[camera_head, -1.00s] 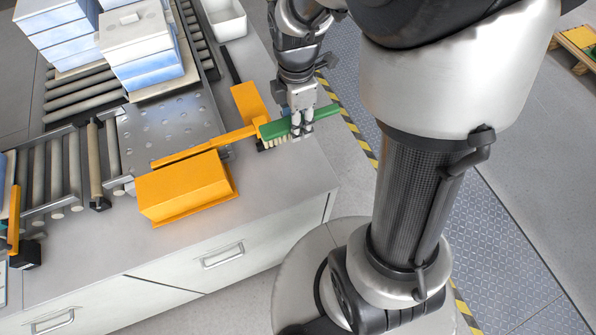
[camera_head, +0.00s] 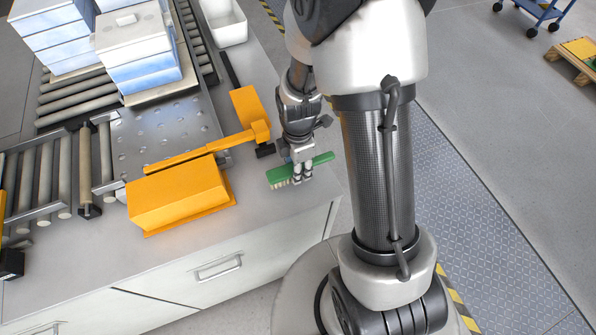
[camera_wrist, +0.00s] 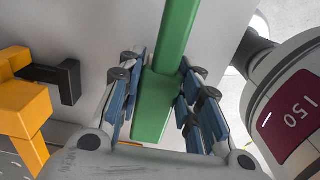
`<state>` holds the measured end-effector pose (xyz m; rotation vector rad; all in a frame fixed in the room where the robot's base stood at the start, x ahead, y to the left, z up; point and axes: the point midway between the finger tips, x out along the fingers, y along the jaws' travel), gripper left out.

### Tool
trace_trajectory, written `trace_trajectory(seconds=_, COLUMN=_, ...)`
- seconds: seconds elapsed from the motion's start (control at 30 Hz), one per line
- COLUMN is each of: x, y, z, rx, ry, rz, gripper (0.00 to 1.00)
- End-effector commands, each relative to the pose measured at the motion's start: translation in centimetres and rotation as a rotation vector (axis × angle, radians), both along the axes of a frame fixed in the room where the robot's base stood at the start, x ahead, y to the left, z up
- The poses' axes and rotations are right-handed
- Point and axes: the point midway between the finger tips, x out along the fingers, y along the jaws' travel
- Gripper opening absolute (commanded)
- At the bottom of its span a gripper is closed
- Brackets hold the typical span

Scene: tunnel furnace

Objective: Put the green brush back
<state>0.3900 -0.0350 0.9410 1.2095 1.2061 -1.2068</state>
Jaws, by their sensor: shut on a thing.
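The green brush (camera_head: 320,159) has a long green back and pale bristles at its left end. My gripper (camera_head: 301,174) is shut on it near its middle, over the front right part of the grey counter. In the wrist view the brush (camera_wrist: 166,85) runs between the blue-padded fingers of my gripper (camera_wrist: 160,97). Whether the bristles touch the counter I cannot tell.
An orange box-shaped cover (camera_head: 178,196) and an orange bar mechanism (camera_head: 252,117) stand left of the brush on the counter (camera_head: 262,213). A perforated metal plate (camera_head: 150,135), rollers and blue-white stacks lie further left. A white bin (camera_head: 227,24) stands at the back.

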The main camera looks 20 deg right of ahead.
Motion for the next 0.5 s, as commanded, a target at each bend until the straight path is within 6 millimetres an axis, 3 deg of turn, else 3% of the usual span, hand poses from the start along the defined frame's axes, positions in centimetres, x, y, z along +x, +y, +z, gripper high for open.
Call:
trace_trajectory(seconds=0.1, x=-0.1, y=0.0, z=-2.0, rx=0.000, ry=0.003, rz=0.000, gripper=0.00)
trace_trajectory(seconds=0.5, x=0.0, y=0.0, z=-2.4, rx=0.000, ry=0.000, rz=0.000, gripper=0.00)
